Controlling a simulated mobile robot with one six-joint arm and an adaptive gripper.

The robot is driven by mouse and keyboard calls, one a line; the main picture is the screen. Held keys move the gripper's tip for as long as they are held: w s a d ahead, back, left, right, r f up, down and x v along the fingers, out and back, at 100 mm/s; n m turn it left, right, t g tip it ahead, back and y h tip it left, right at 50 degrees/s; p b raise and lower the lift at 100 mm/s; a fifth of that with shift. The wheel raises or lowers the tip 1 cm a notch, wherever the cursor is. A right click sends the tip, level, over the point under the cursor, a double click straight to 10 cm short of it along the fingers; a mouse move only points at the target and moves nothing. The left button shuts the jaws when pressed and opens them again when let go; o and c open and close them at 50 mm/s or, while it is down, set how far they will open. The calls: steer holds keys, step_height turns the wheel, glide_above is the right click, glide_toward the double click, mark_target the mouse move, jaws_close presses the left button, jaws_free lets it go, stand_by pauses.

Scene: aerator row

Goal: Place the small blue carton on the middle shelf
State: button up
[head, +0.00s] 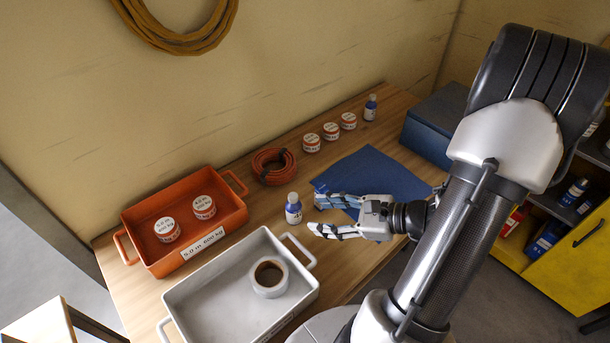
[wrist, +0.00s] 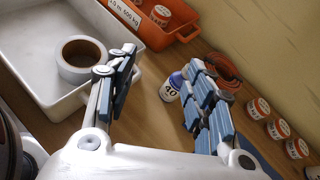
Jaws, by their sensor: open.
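A small blue carton-like item (head: 546,240) stands low in the shelf unit at the right of the head view, partly hidden by the yellow door; I cannot tell for sure that it is the carton. A shelf board (head: 560,213) above it holds a blue bottle (head: 574,191). My gripper (head: 314,215) is open and empty over the table, far left of the shelf unit. My arm hides part of the shelves.
An orange tray (head: 239,213) holds two labelled tubs. A grey tray (head: 187,318) holds a tape roll (head: 269,278). A red cable coil (head: 273,167), a blue mat (head: 385,168), several tubs and a dark blue box (head: 437,122) are on the table. The yellow door (head: 575,255) is at the right.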

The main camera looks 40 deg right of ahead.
steer(key=s+d+f+m+t+h, duration=0.35)
steer(key=d+m+h, duration=0.35)
steer(key=d, duration=0.4)
steer(key=m+y+b, duration=0.1)
steer(key=b, duration=0.2)
glide_toward(325, 190)
steer(key=x, duration=0.5)
steer(key=shift+w+f, duration=0.3)
steer(key=shift+w, duration=0.05)
steer(key=b+x, duration=0.1)
steer(key=x, duration=0.4)
steer(key=shift+w, duration=0.35)
steer(key=shift+r, duration=0.1)
steer(key=shift+c, duration=0.4)
jaws_close()
